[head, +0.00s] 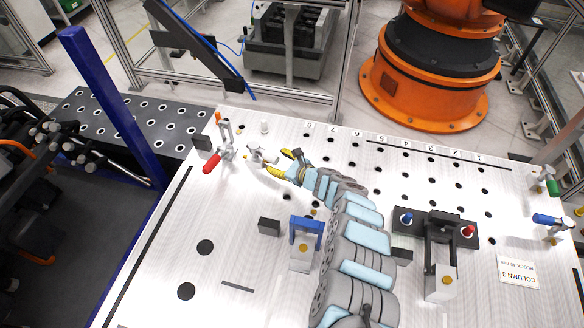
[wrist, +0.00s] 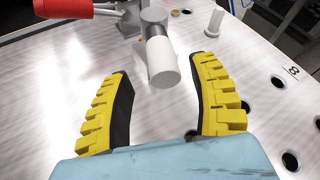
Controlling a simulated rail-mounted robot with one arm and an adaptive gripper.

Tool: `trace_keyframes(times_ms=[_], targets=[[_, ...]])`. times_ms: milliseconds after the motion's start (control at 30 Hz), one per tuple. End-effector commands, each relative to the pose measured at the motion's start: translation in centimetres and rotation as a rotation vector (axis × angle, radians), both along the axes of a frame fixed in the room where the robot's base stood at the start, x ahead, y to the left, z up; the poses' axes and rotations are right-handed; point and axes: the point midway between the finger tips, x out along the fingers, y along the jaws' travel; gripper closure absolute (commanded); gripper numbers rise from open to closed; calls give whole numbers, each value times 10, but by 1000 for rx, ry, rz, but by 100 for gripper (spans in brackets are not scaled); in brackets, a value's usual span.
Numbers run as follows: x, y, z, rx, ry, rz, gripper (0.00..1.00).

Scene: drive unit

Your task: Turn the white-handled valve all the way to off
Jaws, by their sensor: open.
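The white-handled valve (head: 256,154) stands near the far left part of the metal table in the head view. In the wrist view its white cylindrical handle (wrist: 163,62) points toward my gripper from a grey metal body (wrist: 153,20). My gripper (head: 277,161) is open, with yellow ribbed fingers. In the wrist view the handle's near end lies between the two fingertips of my gripper (wrist: 163,68), with a gap on each side. The fingers do not appear to touch it. The valve's lower body is partly hidden behind the handle in the wrist view.
A red-handled clamp (head: 212,161) stands close left of the valve, and a small white peg (head: 264,127) stands behind it. A blue bracket (head: 307,226) and a knob box (head: 408,232) stand nearer. Green-handled (head: 551,184) and blue-handled (head: 548,219) valves are far right.

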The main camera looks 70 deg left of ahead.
Motion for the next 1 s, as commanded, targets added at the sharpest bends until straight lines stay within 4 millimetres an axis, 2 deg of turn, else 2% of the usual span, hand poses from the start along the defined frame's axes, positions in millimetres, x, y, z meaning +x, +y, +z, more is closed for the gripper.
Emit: trace_keyframes(times_ms=[600, 1000], targets=[[23, -48, 20, -2, -3, -1, 40], [26, -57, 24, -2, -2, 1, 40]])
